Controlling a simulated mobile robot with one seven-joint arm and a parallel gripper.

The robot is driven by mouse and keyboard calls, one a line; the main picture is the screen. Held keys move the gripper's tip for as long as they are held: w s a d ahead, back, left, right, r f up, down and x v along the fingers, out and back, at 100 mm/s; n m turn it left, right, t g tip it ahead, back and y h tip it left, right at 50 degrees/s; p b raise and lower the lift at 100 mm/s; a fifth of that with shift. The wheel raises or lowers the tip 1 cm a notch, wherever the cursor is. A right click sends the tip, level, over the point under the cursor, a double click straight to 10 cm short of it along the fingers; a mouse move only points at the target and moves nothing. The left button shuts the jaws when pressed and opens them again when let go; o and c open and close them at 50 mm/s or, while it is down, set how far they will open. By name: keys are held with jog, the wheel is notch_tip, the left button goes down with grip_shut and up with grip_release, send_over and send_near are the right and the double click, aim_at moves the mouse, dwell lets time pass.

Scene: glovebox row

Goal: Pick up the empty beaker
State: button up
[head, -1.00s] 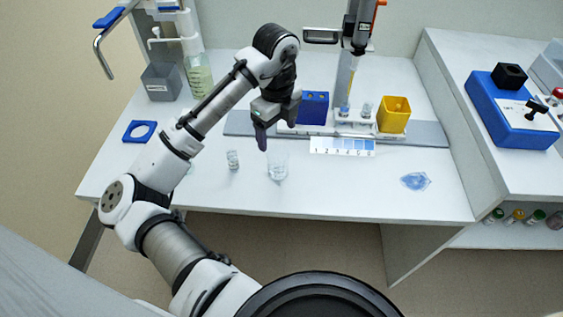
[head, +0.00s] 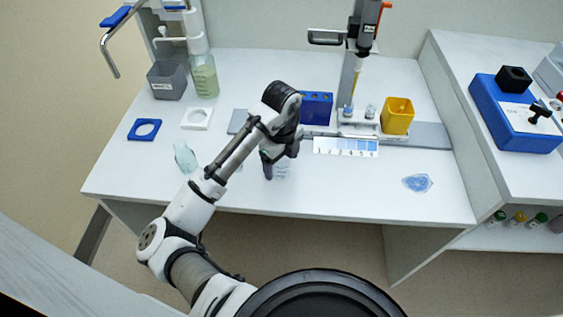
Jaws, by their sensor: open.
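A small clear glass beaker (head: 282,172) stands on the white bench, left of centre. It is partly hidden by my gripper, and I see no liquid in it. My gripper (head: 277,163) is open and low at the beaker, pointing down. One dark finger shows at the beaker's left side. The other finger is hard to make out, so I cannot tell whether the beaker lies between the fingers or whether they touch it.
Behind the gripper are a blue block (head: 316,108), a numbered colour strip (head: 345,146) and a yellow container (head: 397,116). A blue patch (head: 417,183) lies at right. The bench between beaker and patch is clear.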

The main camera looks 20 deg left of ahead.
jog(key=c, duration=1)
jog(key=shift+c, duration=0.2)
